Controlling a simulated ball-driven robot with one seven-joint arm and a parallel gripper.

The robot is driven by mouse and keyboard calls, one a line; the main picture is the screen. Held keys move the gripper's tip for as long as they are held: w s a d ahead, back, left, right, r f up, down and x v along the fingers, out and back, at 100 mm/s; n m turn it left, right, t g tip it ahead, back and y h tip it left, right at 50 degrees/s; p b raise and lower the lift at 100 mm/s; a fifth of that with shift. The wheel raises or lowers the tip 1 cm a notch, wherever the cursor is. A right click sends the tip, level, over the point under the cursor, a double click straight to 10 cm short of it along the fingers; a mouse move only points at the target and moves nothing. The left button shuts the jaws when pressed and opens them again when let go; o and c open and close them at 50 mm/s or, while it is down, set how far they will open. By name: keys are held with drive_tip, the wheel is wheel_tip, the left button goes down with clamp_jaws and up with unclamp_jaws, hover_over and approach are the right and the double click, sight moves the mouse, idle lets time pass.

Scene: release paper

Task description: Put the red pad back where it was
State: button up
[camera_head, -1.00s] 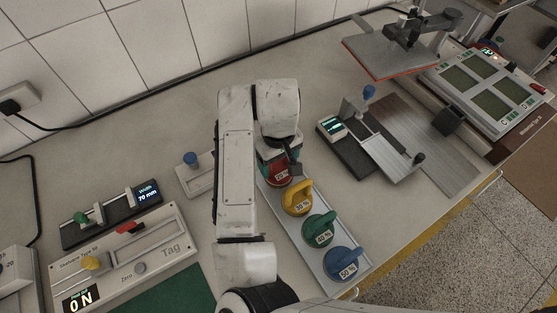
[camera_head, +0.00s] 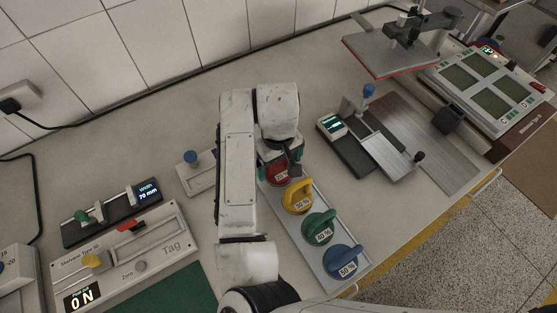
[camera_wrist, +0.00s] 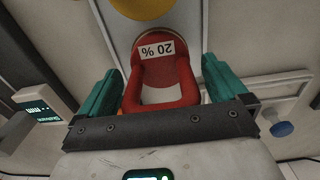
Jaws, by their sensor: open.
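The red pad (camera_head: 279,172), labelled 20 %, sits at the far end of the grey tray (camera_head: 327,217). In the wrist view the red pad (camera_wrist: 165,66) lies between the two green fingers of my gripper (camera_wrist: 160,92), with its handle toward the gripper. The fingers are open, with a gap visible on both sides of the pad. In the head view my gripper (camera_head: 280,165) is over the pad and partly hides it. How the pad rests on the tray is partly hidden.
In the same tray stand a yellow pad (camera_head: 298,199), a green pad (camera_head: 318,228) and a blue pad (camera_head: 343,260). A small device with a blue knob (camera_head: 191,158) is left of my arm. A cutting fixture (camera_head: 375,145) stands to the right. Bare table lies beyond the tray.

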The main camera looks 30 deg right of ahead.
wheel_tip(320, 180, up, 12)
drive_tip(key=shift+r, duration=0.15)
idle(0.4)
